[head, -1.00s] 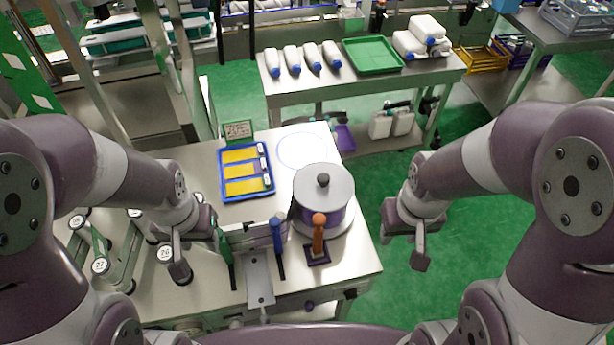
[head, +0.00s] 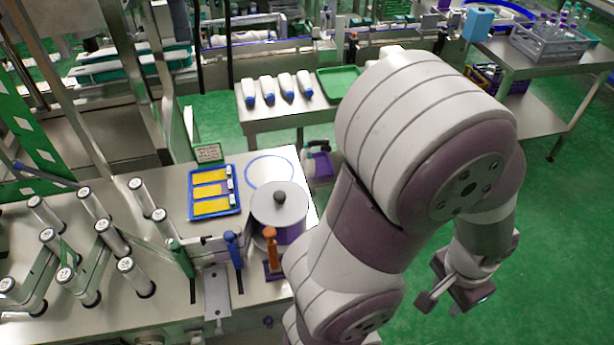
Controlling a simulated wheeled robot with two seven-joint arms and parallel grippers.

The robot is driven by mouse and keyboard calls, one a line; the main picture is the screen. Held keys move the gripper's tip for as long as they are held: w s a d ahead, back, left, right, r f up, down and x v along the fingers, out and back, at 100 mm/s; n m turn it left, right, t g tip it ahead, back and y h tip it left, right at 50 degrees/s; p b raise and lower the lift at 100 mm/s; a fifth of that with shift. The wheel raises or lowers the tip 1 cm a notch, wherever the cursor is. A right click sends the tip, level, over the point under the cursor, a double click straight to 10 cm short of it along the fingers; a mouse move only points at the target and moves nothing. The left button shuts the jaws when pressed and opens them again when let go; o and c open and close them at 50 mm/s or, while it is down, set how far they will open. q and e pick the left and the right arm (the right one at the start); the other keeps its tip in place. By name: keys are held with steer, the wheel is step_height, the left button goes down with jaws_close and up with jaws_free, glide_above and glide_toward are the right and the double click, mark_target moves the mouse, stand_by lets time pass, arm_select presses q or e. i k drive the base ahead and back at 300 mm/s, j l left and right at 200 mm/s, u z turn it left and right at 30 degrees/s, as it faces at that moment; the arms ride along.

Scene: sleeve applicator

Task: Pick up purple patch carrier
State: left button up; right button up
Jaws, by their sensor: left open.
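A blue tray (head: 239,209) on the steel table holds three yellow strips, the middle one (head: 209,190) among them, with small white and purple-blue pieces at their right ends. I cannot tell for sure which piece is the purple patch carrier. My left gripper (head: 447,293) is open and empty over the green floor, right of the table and well away from the tray. My arm hides part of the table's right side. My right gripper is out of view.
Numbered cylinders (head: 128,265) stand on the table's left. A blue handle (head: 233,248) and a green one (head: 181,257) rise near the tray's front. A back bench holds white bottles (head: 268,88) and a green tray (head: 338,82). The floor (head: 565,225) at right is clear.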

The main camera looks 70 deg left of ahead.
mark_target(225, 188)
steer(key=i+l, duration=0.15)
steer(key=i, duration=0.25)
steer(key=i+l+u, duration=0.15)
steer(key=i, duration=0.2)
steer(key=i+l, duration=0.15)
steer(key=i, duration=0.25)
steer(key=i+j+u, duration=0.2)
steer(key=u, duration=0.2)
steer(key=i+j+u, duration=0.1)
steer(key=i+u, duration=0.15)
steer(key=u, duration=0.2)
steer(key=i+u, duration=0.25)
steer(key=u, duration=0.15)
steer(key=i+u, duration=0.25)
steer(key=u, duration=0.15)
steer(key=i+l+u, duration=0.15)
steer(key=u, duration=0.25)
steer(key=i+u, duration=0.25)
steer(key=u, duration=0.15)
steer(key=i+u, duration=0.25)
steer(key=u, duration=0.15)
steer(key=i+u, duration=0.2)
steer(key=u, duration=0.2)
steer(key=i+l+u, duration=0.15)
steer(key=u, duration=0.25)
steer(key=i+l+u, duration=0.25)
steer(key=u, duration=0.15)
